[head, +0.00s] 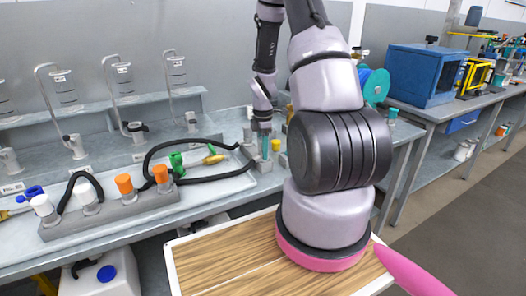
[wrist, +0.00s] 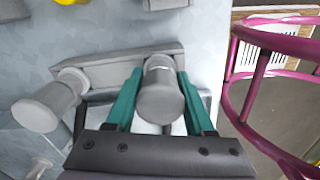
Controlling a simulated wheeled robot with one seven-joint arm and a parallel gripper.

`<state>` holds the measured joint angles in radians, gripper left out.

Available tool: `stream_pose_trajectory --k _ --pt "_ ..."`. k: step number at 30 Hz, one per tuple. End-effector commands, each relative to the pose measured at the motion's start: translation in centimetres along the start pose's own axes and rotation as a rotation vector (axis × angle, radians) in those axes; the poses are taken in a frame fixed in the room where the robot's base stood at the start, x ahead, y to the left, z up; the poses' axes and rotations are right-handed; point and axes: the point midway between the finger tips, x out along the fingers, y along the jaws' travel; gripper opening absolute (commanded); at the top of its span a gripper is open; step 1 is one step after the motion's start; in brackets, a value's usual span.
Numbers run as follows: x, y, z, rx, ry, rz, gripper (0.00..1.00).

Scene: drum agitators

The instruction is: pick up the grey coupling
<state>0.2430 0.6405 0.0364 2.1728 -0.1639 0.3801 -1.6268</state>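The grey coupling (wrist: 160,92) is a short grey cylinder with a wider near end, on a long grey bar in the wrist view. My gripper (wrist: 160,78) has two teal fingers, one on each side of the coupling. The fingers look open, with thin gaps beside the coupling; contact at the tips is hard to judge. In the head view my gripper (head: 265,147) points down at the right end of the bench. The coupling there is mostly hidden by the fingers.
A second grey cylinder (wrist: 42,107) sits left of the coupling on the bar. A magenta frame (wrist: 265,80) fills the wrist view's right.

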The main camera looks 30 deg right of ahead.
Motion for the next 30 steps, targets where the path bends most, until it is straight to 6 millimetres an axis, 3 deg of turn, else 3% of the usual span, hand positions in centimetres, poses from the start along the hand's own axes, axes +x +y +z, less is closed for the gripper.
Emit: stream_pose_trajectory --k 10,22,30 --pt "-0.7 0.1 0.0 0.001 0.0 0.002 0.0" --pt "-8.0 0.1 0.0 0.002 0.0 0.004 0.0" --pt "-10.0 0.0 0.0 0.0 0.0 0.0 0.0"
